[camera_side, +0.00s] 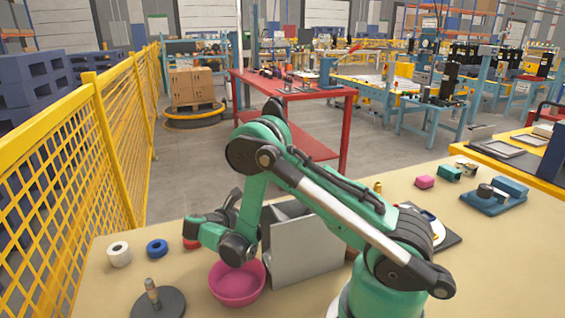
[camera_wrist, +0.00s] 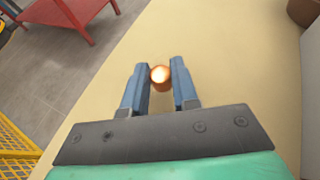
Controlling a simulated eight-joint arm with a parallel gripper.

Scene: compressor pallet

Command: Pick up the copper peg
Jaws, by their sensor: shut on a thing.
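The copper peg (camera_wrist: 160,75) shows end-on in the wrist view as a small, shiny, round copper top. It sits between the two blue fingers of my gripper (camera_wrist: 159,84), which is shut on it. The peg's lower part is mostly hidden, and I cannot tell whether it touches the tan table. In the side view my arm bends down over the left part of the table, near a pink bowl. The fingers and the peg cannot be made out clearly there.
The pink bowl (camera_side: 237,284) and a grey angled bin (camera_side: 305,252) stand close to my wrist. A white roll (camera_side: 119,254), a blue ring (camera_side: 157,249) and a dark round base with a post (camera_side: 158,302) are at left. A yellow mesh fence (camera_side: 60,190) runs beyond the table's left edge.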

